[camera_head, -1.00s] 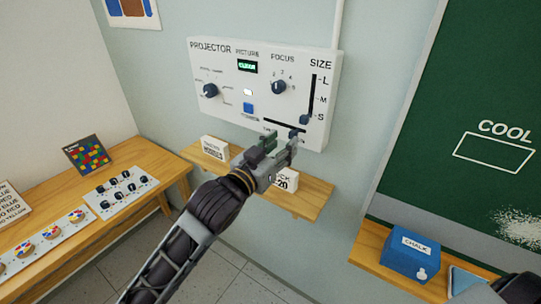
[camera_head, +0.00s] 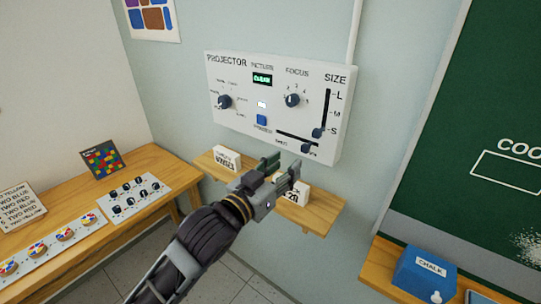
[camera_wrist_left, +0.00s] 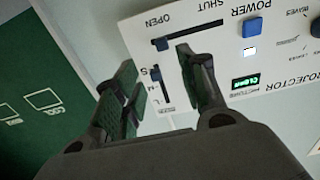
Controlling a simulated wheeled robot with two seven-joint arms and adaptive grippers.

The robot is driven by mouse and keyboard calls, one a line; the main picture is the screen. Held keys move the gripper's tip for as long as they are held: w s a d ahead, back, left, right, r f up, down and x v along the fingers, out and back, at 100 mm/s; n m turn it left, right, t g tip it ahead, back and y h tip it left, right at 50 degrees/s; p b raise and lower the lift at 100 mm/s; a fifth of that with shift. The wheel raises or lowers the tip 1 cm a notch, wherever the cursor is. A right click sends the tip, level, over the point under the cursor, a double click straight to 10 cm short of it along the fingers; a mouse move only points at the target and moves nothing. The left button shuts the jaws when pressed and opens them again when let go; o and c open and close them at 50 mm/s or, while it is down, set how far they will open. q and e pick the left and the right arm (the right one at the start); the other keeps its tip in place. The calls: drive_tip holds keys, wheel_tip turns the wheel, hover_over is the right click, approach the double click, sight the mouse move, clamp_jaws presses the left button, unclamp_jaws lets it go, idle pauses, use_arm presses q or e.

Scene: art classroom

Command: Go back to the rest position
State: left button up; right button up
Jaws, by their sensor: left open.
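My left gripper (camera_head: 283,174) is open and empty in the head view. It hangs in front of the wooden shelf, below the white projector panel (camera_head: 240,86). In the left wrist view the two fingers (camera_wrist_left: 160,85) stand apart with the panel (camera_wrist_left: 282,85) behind them, upside down. The panel carries two dark knobs, a blue button (camera_head: 262,120), a size slider (camera_head: 318,133) near S and a lower slider (camera_head: 308,148). I cannot tell the exact gap between fingers and panel, but nothing is held. My right gripper is not in view.
A wooden shelf (camera_head: 318,220) under the panel holds two white cards, one partly hidden by my gripper. A wooden table (camera_head: 150,160) with a knob board and picture discs stands left. A blue chalk box (camera_head: 425,273) sits by the green board (camera_head: 480,110) at right.

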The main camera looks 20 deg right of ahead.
use_arm(q)
drive_tip(key=shift+f, duration=0.1)
drive_tip(key=w+a+f+n+g+y, duration=0.1)
drive_tip(key=a+f+n+y, duration=0.65)
drive_tip(key=a+f, duration=1.15)
drive_tip(key=s+a+f+g+y, duration=0.65)
drive_tip(key=s+a+f, duration=0.95)
drive_tip(key=a, duration=0.3)
wheel_tip(320, 180, down, 33)
drive_tip(key=s+g, duration=0.1)
drive_tip(key=s, duration=0.1)
drive_tip(key=s+a+f, duration=0.2)
drive_tip(key=s+f, duration=0.8)
drive_tip(key=s, duration=0.1)
drive_tip(key=s+a+f+g, duration=0.1)
drive_tip(key=s+a+f, duration=0.1)
drive_tip(key=s+f, duration=0.7)
drive_tip(key=s, duration=0.2)
drive_tip(key=shift+s+f, duration=0.35)
drive_tip(key=shift+f, duration=0.05)
